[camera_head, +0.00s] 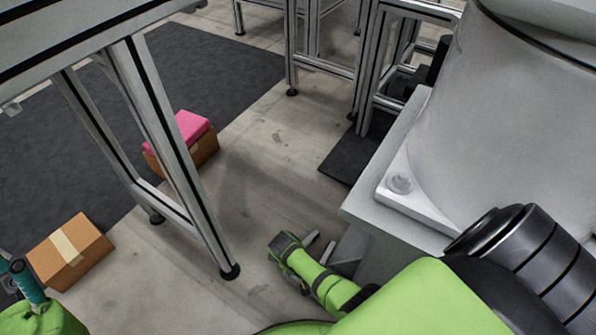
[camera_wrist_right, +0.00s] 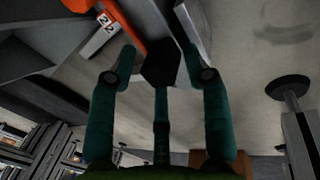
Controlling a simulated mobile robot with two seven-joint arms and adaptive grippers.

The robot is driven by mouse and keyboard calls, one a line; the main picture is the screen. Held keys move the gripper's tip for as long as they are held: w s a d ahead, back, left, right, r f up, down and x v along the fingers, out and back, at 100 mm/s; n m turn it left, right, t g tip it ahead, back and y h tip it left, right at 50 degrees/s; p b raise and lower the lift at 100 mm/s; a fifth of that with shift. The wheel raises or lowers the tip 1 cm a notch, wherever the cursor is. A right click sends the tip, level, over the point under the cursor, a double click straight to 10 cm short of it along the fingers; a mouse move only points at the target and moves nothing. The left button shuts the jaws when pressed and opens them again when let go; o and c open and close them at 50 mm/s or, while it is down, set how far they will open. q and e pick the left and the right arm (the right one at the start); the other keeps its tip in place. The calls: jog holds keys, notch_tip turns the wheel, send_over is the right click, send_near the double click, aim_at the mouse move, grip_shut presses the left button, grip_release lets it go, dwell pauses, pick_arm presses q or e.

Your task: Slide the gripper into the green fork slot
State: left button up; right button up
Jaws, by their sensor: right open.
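My right gripper (camera_wrist_right: 160,52) shows in the right wrist view with its teal fingers spread. Nothing is held between them. An orange part (camera_wrist_right: 84,6) with a white number label (camera_wrist_right: 101,34) lies beyond the left finger at the top. A light grey bar (camera_wrist_right: 191,30) lies beyond the right finger. I cannot make out a green fork slot in either view.
A metal-framed table (camera_head: 60,45) stands at the left, its foot (camera_head: 230,271) on the floor. Two brown boxes, one taped (camera_head: 70,252) and one under a pink item (camera_head: 193,126), lie near it. A grey base with a large white column (camera_head: 500,110) stands at the right.

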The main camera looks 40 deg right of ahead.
grip_shut()
jog(key=shift+w+r+p, duration=0.1)
jog(key=shift+r+p, duration=0.05)
jog(key=shift+p, duration=0.2)
dwell(0.3)
